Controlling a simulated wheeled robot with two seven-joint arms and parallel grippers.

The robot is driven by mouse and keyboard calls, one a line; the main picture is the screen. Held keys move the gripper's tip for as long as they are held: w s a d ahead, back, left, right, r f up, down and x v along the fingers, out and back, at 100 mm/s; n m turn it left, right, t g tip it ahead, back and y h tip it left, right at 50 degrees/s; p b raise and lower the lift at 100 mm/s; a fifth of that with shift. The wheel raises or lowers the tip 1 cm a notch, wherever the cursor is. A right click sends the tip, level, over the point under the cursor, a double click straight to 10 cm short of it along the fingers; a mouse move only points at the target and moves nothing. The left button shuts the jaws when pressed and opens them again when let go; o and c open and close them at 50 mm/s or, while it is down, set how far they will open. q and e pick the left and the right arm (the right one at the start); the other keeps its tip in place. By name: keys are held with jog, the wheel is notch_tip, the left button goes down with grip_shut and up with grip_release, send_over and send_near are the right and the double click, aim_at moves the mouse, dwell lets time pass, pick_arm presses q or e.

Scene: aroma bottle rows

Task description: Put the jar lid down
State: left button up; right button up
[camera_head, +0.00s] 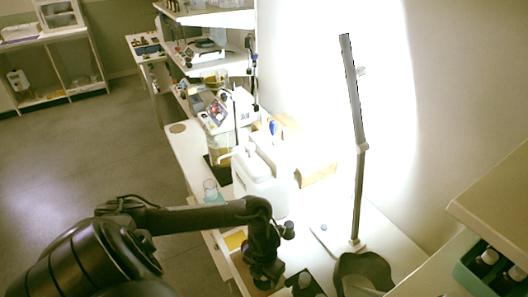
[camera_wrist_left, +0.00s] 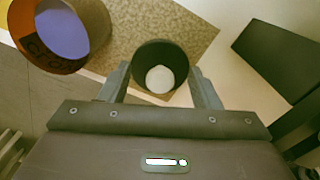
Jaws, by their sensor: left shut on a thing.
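My left gripper (camera_wrist_left: 160,88) is shut on the jar lid (camera_wrist_left: 160,57), a dark round piece with a pale disc in its middle, in the left wrist view. One finger is on each side of it. An orange-brown jar (camera_wrist_left: 24,36) with dark lettering and a blue-violet round face stands at the upper left, apart from the lid. A tan speckled board (camera_wrist_left: 195,38) lies below and behind the lid; I cannot tell whether the lid touches it. In the head view my left gripper (camera_head: 263,278) is low at the bench's front, and the lid cannot be made out.
A dark box (camera_wrist_left: 275,58) lies right of the board. In the head view a lamp (camera_head: 357,120) rises from the white bench, a white container (camera_head: 262,180) stands behind my arm, and a small glass flask (camera_head: 211,191) is at the bench edge. Dark bottles (camera_head: 488,257) stand lower right.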

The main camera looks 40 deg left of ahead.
pick_arm(q)
jog(key=shift+f, duration=0.65)
jog(key=o, duration=1)
jog(key=shift+f, duration=0.1)
